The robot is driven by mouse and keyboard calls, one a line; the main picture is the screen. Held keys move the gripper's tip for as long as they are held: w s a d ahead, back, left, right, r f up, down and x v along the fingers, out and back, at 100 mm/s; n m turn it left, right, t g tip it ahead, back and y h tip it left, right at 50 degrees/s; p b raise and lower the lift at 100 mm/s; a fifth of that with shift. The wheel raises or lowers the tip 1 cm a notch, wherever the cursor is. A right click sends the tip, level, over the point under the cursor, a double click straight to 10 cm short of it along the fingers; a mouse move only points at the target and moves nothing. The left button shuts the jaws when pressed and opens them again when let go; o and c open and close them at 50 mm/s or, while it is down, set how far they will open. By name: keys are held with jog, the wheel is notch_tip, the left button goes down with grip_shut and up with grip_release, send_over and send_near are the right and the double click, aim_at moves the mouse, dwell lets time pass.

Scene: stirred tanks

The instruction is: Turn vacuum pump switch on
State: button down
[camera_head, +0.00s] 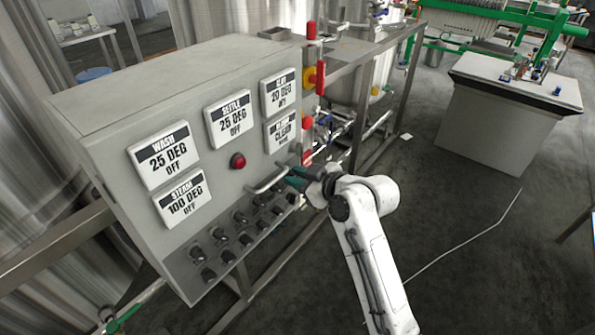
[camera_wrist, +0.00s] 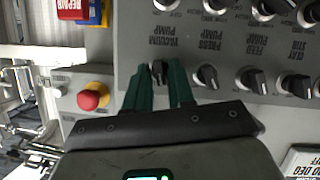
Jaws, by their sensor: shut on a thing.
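The vacuum pump switch (camera_wrist: 158,72) is a small black rotary knob on the grey control panel (camera_wrist: 115,42). Its label reads upside down in the wrist view. My gripper (camera_wrist: 160,80) has its two green fingers on either side of this knob and is shut on it. In the head view, my gripper (camera_head: 297,178) reaches the right end of the panel's front, near the rows of knobs (camera_head: 240,217). The held knob cannot be made out there.
Press pump (camera_wrist: 206,77) and feed pump (camera_wrist: 252,81) knobs sit close beside the fingers. A red emergency button (camera_wrist: 90,97) is to the left. A metal handle (camera_head: 268,180) and red lamp (camera_head: 237,160) are on the panel. Open floor lies to the right.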

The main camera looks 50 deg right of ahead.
jog(key=shift+d+m+y+p, duration=0.15)
jog(key=shift+m+y+p, duration=0.9)
jog(key=shift+m, duration=0.4)
jog(key=shift+d+m+y+p, duration=0.15)
jog(key=shift+m+y+p, duration=0.85)
jog(key=shift+m, duration=0.45)
jog(key=c, duration=1.2)
grip_release()
jog(key=b+v, duration=0.1)
jog(key=v, duration=0.9)
jog(key=shift+s+d+b, duration=0.2)
jog(key=shift+s+b, duration=0.2)
